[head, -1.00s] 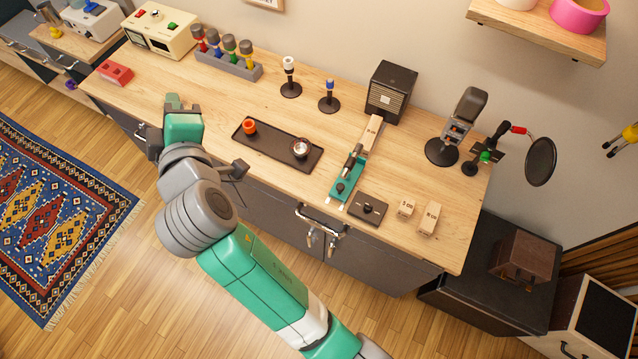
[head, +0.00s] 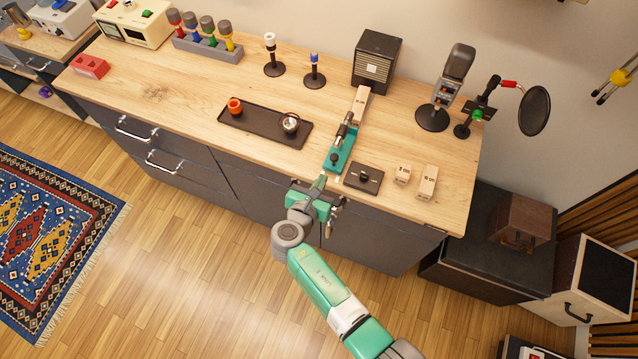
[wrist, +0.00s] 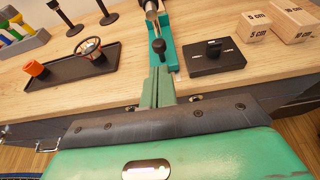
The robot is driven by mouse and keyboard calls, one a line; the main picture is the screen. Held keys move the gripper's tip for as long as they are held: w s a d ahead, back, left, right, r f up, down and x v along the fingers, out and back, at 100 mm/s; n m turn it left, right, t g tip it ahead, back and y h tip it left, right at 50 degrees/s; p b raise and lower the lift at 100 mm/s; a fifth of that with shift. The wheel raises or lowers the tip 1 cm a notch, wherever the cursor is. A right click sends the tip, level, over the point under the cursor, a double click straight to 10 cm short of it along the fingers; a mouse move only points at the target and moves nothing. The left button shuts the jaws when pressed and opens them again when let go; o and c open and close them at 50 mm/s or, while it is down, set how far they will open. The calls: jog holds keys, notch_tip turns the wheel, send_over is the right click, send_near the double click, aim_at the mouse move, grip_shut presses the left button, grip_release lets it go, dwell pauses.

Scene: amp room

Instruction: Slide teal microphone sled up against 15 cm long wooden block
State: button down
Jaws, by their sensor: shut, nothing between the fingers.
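The teal microphone sled (head: 337,162) lies on the wooden counter, carrying a dark microphone and a black knob. Its near end faces the counter's front edge. A long pale wooden block (head: 361,104) lies in line beyond its far end, by the speaker box; its label is too small to read. I cannot tell whether sled and block touch. My gripper (head: 321,183) is at the counter's front edge, just short of the sled's near end. In the wrist view my closed, empty fingers (wrist: 157,84) point at the sled (wrist: 167,57); contact is unclear.
A dark plate with a knob (head: 363,178) lies right of the sled. Shorter blocks marked 5 cm (wrist: 252,26) and 10 cm (wrist: 293,24) lie farther right. A black tray (head: 263,128) with an orange cup is at left. The speaker (head: 377,62) stands behind the long block.

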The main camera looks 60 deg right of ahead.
aim_at(333, 161)
jog(key=b+x, duration=0.4)
jog(key=x, duration=0.1)
jog(key=shift+d+f, duration=0.25)
jog(key=shift+d, duration=0.4)
